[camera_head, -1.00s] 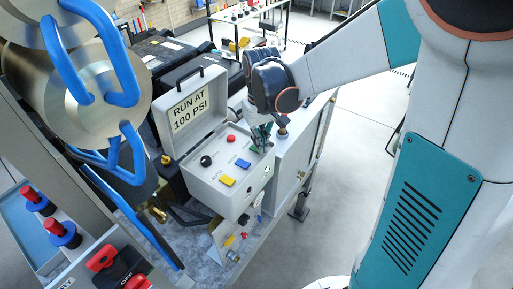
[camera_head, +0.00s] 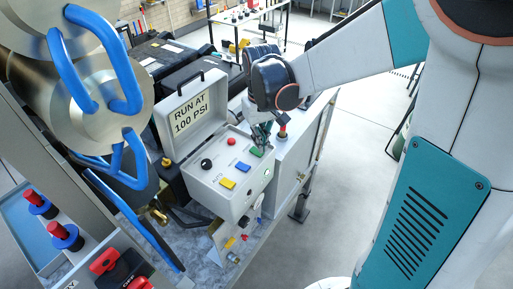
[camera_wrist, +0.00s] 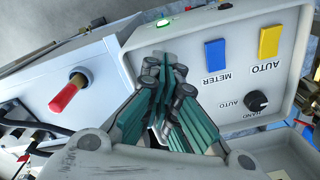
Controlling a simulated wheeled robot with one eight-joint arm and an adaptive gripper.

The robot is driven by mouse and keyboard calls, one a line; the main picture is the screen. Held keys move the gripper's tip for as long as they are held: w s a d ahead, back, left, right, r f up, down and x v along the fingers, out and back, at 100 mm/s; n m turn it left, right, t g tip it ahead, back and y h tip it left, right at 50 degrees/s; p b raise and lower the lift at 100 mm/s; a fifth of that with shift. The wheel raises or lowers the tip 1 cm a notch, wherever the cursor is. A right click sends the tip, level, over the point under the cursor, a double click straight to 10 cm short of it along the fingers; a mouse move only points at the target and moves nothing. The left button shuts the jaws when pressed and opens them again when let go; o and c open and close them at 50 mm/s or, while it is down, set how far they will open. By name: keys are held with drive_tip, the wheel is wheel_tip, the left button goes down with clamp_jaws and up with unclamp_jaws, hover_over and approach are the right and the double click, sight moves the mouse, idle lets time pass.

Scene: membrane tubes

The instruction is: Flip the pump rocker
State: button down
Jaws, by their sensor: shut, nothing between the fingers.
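The grey control box (camera_head: 215,200) has its lid up, reading "RUN AT 100 PSI". On its panel are a yellow rocker (camera_head: 227,183), a blue rocker (camera_head: 243,166) and a green rocker (camera_head: 256,152). In the wrist view, the blue rocker (camera_wrist: 215,54) is labelled METER and the yellow rocker (camera_wrist: 269,41) AUTO. My gripper (camera_head: 262,135) is shut and empty, just above and behind the green rocker. In the wrist view, my gripper (camera_wrist: 162,62) covers the green rocker and its label, so I cannot read which is the pump rocker. Contact cannot be told.
A red-handled valve (camera_wrist: 68,94) stands on the cabinet beside the box. Blue-handled tube ends (camera_head: 90,90) fill the left.

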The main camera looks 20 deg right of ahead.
drive_tip(key=shift+r+p, duration=1.25)
drive_tip(key=shift+r, duration=1.1)
drive_tip(key=s+r+m+t, duration=0.1)
drive_tip(key=s+r+t, duration=0.3)
drive_tip(key=s, duration=0.4)
drive_tip(key=s+r+t, duration=0.3)
drive_tip(key=s+r, duration=0.1)
drive_tip(key=s, duration=0.3)
wheel_tip(320, 180, down, 33)
drive_tip(key=b, duration=3.3)
drive_tip(key=shift+f, duration=0.15)
